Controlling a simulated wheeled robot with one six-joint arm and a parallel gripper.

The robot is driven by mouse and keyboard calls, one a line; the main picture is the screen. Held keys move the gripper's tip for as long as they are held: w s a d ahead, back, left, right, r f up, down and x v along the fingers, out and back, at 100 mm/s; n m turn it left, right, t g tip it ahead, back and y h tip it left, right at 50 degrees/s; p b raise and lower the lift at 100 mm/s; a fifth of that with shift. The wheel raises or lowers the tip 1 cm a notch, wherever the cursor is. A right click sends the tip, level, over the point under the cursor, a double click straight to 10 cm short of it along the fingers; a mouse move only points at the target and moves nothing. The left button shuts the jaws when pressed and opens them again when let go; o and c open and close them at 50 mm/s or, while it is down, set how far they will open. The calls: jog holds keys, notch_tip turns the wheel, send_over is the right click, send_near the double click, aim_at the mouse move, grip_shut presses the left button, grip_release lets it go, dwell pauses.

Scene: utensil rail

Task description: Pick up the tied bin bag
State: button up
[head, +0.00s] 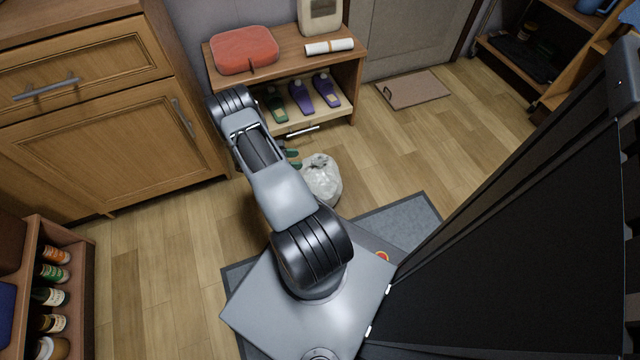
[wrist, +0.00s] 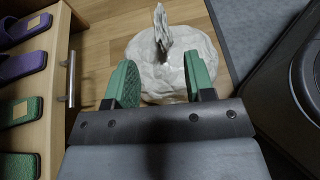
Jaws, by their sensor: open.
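The tied bin bag (head: 321,180) is a crumpled whitish-grey bag on the wooden floor, just in front of my base in the head view. In the wrist view the bag (wrist: 180,62) lies beyond my fingertips, with its twisted neck (wrist: 162,35) standing up. My gripper (wrist: 160,82) is open, its two green-padded fingers apart on either side of the line to the bag's neck. Nothing is between the fingers but the view of the bag. In the head view my arm hides most of the gripper, and only a bit of green shows beside the bag.
A shoe bench (head: 358,80) stands behind the bag, with slippers on a pulled-out drawer; its handle (wrist: 71,78) is close left of my gripper. A grey mat (head: 408,220) lies under my base. A wooden cabinet (head: 100,110) stands left. Open floor lies right of the bag.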

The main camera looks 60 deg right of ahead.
aim_at(316, 160)
jog(key=b+x, duration=0.1)
jog(key=x, duration=0.4)
jog(key=b+x, duration=0.2)
jog(key=x, duration=0.2)
jog(key=shift+a+f, duration=0.1)
jog(key=shift+s+d+f+b, duration=0.15)
jog(key=shift+s+d+b, duration=0.3)
jog(key=shift+d+b, duration=0.1)
jog(key=shift+c, duration=0.5)
grip_shut()
dwell(0.4)
